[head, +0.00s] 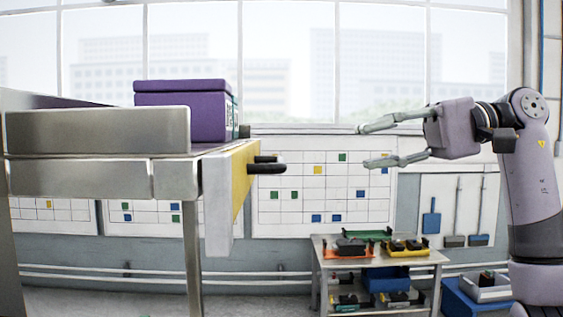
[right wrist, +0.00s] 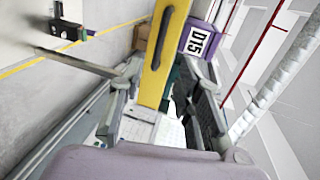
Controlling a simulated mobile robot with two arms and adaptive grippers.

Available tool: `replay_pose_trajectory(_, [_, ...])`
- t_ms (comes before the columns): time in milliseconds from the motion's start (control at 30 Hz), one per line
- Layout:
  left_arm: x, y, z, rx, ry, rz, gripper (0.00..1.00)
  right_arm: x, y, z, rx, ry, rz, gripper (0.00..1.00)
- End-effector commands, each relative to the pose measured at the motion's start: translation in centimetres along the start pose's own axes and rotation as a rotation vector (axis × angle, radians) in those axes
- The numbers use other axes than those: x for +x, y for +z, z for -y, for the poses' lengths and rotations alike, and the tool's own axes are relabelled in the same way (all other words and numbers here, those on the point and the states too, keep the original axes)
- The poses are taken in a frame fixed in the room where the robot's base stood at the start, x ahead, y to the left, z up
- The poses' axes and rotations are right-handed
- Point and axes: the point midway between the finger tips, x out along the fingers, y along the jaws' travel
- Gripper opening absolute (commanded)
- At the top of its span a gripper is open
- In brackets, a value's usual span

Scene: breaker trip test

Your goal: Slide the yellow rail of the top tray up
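A clear gap separates the fingertips from the pegs. In the right wrist view the yellow rail (right wrist: 163,55) appears between the open fingers, lying beyond them. My left gripper is not in view.
A purple box (head: 184,109) stands on the tray; its D15 label (right wrist: 197,40) shows in the right wrist view. A low cart (head: 429,258) with several coloured items stands lower right. A blue bin (head: 462,302) is beside it. The space between gripper and rail is free.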

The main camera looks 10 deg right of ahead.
Motion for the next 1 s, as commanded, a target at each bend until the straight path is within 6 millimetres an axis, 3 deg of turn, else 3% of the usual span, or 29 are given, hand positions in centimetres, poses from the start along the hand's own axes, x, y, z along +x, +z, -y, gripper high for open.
replay_pose_trajectory(500, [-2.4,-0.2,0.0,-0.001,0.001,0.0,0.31,11.2,0.1,0.2,0.003,0.0,0.006,0.31])
replay_pose_trajectory(700, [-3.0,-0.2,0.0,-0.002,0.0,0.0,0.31,13.5,0.0,0.1,0.004,-0.001,0.004,0.31])
replay_pose_trajectory(1000, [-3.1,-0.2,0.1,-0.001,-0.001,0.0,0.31,14.2,0.0,0.1,0.004,-0.002,0.002,0.31])
